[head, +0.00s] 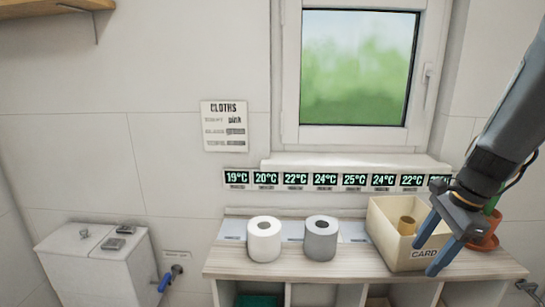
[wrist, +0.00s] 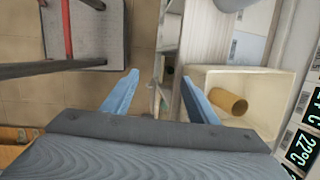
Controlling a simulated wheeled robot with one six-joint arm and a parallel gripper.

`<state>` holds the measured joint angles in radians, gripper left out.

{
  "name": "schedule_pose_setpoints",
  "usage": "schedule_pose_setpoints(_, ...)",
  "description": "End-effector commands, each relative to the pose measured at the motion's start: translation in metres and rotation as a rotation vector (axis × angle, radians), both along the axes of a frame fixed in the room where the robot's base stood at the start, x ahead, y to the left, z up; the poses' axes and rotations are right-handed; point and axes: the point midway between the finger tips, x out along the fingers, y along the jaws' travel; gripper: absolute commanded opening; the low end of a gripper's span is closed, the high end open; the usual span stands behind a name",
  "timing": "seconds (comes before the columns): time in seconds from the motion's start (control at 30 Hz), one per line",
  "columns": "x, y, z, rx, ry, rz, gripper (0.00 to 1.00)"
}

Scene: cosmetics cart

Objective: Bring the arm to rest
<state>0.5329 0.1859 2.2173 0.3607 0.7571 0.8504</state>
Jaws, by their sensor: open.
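My gripper (head: 432,243) has blue fingers and reaches in from the right in the head view, in front of a cream box (head: 388,240) marked CARD. In the wrist view my gripper (wrist: 165,95) shows its fingers spread apart with nothing between them. The box also shows there (wrist: 275,75), to the right of the fingers. A brown cardboard tube (head: 407,225) lies in the box and shows in the wrist view too (wrist: 229,101).
A white roll (head: 264,240) and a grey roll (head: 321,239) stand on the wooden cart top (head: 290,271). An orange pot (head: 485,243) is partly hidden behind my arm. A row of temperature displays (head: 325,180) is below the window. A toilet cistern (head: 97,260) stands left.

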Motion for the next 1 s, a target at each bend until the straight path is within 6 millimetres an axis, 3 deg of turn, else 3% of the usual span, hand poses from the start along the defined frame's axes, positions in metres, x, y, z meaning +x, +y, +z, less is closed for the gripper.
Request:
schedule_pose_setpoints(0.17,-0.013,0.056,-0.015,-0.112,-0.029,0.429,0.54)
schedule_pose_setpoints(0.3,-0.033,0.106,-0.028,-0.218,-0.07,0.894,0.54)
schedule_pose_setpoints(0.5,-0.058,0.153,-0.041,-0.32,-0.124,1.416,0.54)
schedule_pose_setpoints(0.7,-0.069,0.169,-0.045,-0.357,-0.149,1.62,0.54)
schedule_pose_setpoints(1.0,-0.069,0.169,-0.046,-0.358,-0.149,1.628,0.54)
